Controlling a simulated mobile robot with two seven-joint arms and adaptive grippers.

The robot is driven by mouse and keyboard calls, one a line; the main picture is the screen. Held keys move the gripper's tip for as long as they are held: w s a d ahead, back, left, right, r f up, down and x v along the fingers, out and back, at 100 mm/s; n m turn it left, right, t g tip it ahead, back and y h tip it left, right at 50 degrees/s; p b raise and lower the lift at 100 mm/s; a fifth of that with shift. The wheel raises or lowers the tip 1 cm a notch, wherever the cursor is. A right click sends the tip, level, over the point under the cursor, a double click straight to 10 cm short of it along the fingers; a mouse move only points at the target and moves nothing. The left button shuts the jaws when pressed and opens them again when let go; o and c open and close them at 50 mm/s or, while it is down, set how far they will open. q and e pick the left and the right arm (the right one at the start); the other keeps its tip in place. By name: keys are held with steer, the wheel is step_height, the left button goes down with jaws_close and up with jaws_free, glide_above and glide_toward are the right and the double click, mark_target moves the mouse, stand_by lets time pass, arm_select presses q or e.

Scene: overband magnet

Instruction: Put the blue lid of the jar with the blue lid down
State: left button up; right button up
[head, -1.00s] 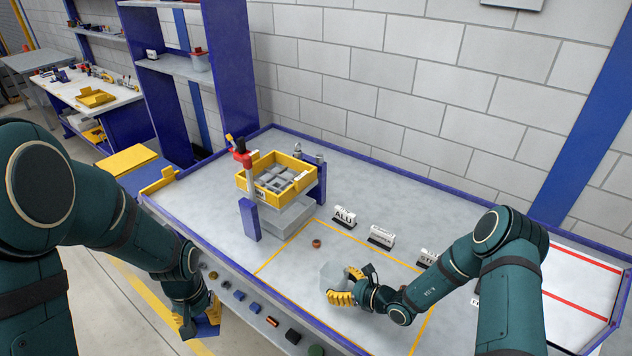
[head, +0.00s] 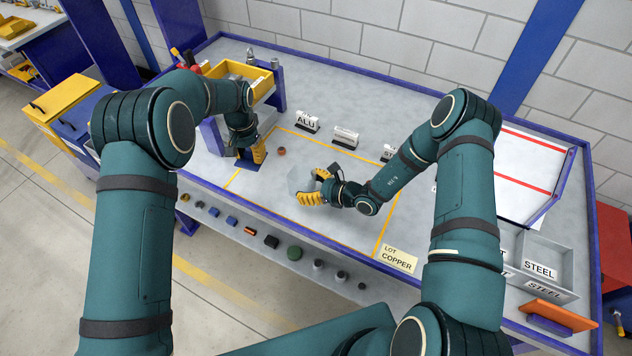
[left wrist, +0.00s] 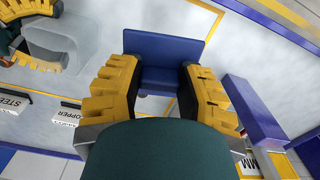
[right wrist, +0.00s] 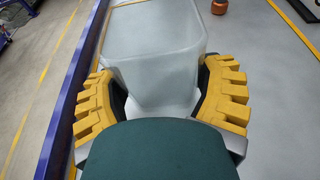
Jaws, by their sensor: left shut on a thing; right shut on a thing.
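The blue lid (left wrist: 165,50) is between the yellow fingers of my left gripper (left wrist: 158,88), which is shut on it. In the head view my left gripper (head: 253,155) holds the lid (head: 245,164) at the left part of the table, near the yellow line. I cannot tell whether the lid touches the table. The translucent jar (right wrist: 150,60) is open at the top and held by my right gripper (right wrist: 165,95). In the head view the jar (head: 299,180) is right of the lid and apart from it, with my right gripper (head: 313,188) shut on it.
A small copper-coloured piece (head: 281,151) lies between the lid and the jar. A yellow bin (head: 262,84) stands behind my left gripper. Label stands (head: 307,122) line the back of the marked area. Several small parts (head: 250,230) sit along the front ledge.

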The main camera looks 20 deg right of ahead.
arm_select(q)
steer(key=m, duration=0.2)
glide_above(278, 176)
steer(key=f, duration=0.2)
step_height(278, 176, down, 10)
steer(key=shift+w+r, duration=0.1)
steer(key=shift+r, duration=0.1)
steer(key=shift+f, duration=0.15)
steer(key=o, duration=0.9)
steer(key=shift+c, duration=0.2)
